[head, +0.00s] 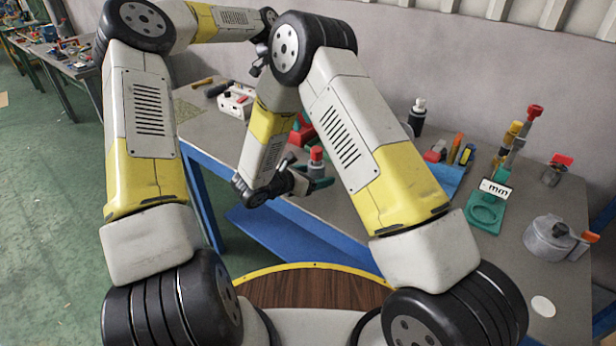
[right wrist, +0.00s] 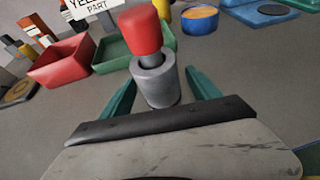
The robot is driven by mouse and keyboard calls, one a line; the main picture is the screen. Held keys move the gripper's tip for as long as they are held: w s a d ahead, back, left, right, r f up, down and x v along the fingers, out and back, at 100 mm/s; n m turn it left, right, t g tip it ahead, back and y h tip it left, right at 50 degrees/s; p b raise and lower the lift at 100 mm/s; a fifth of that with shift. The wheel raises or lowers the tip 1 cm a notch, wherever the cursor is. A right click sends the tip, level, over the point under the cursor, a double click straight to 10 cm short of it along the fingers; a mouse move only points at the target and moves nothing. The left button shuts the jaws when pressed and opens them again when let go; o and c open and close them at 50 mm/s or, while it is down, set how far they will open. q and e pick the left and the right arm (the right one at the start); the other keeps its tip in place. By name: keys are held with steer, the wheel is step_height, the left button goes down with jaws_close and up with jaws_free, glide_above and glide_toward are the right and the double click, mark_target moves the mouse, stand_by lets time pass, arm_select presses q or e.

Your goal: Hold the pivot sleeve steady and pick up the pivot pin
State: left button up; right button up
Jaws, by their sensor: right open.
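A grey cylindrical sleeve (right wrist: 158,88) stands upright on the table in the right wrist view. A red-capped pin (right wrist: 140,32) with a grey shank rises from its top; how deep the pin sits is hidden. In the head view the red cap (head: 316,153) shows beside my right gripper (head: 308,173). My right gripper is open, with its green fingers on either side of the sleeve low down; I cannot tell whether they touch it. My left gripper (head: 258,66) is high, near the wall, mostly hidden behind my right elbow. Its jaws cannot be made out.
In the right wrist view, a red bin (right wrist: 62,68) and a green bin (right wrist: 112,50) stand just behind, left of the sleeve. The head view shows a white box (head: 236,101) at left, a green stand (head: 486,211) and a grey pot (head: 550,238) at right.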

mark_target(322, 174)
steer(key=shift+x, duration=1.65)
jaws_close()
